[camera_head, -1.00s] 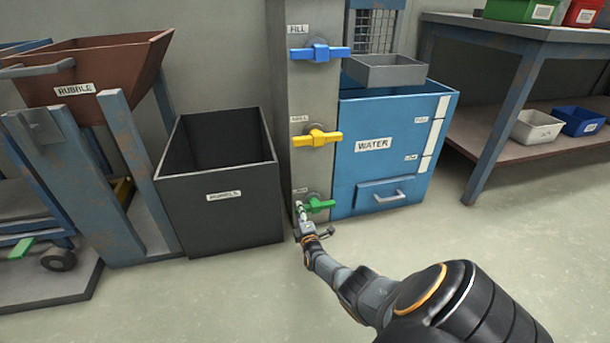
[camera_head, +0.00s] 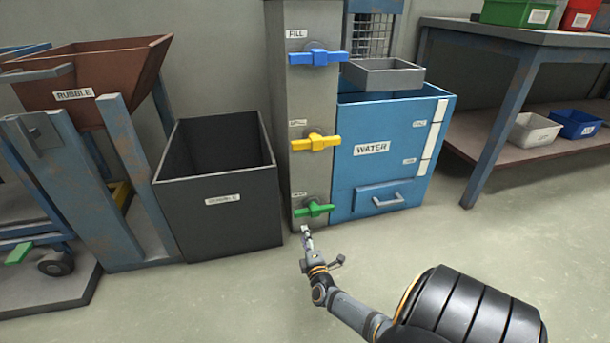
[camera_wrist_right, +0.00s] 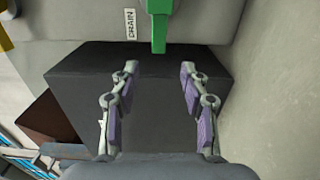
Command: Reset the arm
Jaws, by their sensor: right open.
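My right arm comes in from the lower right in the head view. Its gripper (camera_head: 306,232) is just below and left of the green valve handle (camera_head: 315,209), near the foot of the grey column (camera_head: 308,108). In the right wrist view the two padded fingers (camera_wrist_right: 158,82) are apart with nothing between them. The green handle (camera_wrist_right: 159,28) shows beyond the fingertips there, beside a DRAIN label, with a visible gap. My left gripper is not in view.
A dark open bin (camera_head: 220,205) stands left of the column and a blue WATER tank (camera_head: 385,150) right of it. Yellow (camera_head: 315,142) and blue (camera_head: 318,57) handles sit higher on the column. A workbench (camera_head: 500,30) is at right. The floor in front is clear.

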